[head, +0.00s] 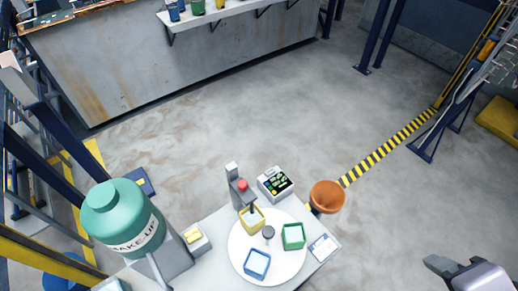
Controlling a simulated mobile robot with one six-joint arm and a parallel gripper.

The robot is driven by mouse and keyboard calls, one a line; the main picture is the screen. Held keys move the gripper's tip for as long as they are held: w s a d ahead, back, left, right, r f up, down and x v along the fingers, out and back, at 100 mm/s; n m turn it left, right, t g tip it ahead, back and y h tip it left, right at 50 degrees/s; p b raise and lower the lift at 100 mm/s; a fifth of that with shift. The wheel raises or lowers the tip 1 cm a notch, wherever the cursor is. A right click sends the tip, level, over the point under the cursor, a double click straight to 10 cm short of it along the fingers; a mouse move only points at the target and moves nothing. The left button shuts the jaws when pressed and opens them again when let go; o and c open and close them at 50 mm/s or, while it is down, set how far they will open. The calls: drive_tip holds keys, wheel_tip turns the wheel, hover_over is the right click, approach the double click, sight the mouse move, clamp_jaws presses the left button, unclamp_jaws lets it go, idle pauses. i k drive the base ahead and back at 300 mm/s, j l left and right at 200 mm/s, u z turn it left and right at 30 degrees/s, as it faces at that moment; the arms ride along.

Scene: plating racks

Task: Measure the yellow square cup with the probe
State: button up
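The yellow square cup (252,219) stands at the upper left of a white round plate (283,271) on a small table. A blue square cup (257,264) and a green square cup (293,236) share the plate. A grey upright stand (236,186) with a red knob rises right behind the yellow cup. A dark part hangs down near that cup; I cannot tell whether it is the probe or whether it enters the cup. A meter with a lit display (276,183) stands beside the stand. My gripper (441,268) seems to be at the lower right, far from the cups; its finger state is unclear.
A teal tank (122,218) marked MAKE-UP stands left of the plate. An orange funnel-like vessel (327,196) is at the table's right edge. A white card (322,247) lies right. Open floor extends beyond.

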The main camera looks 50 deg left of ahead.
sight(241, 187)
drive_tip(key=u, duration=2.15)
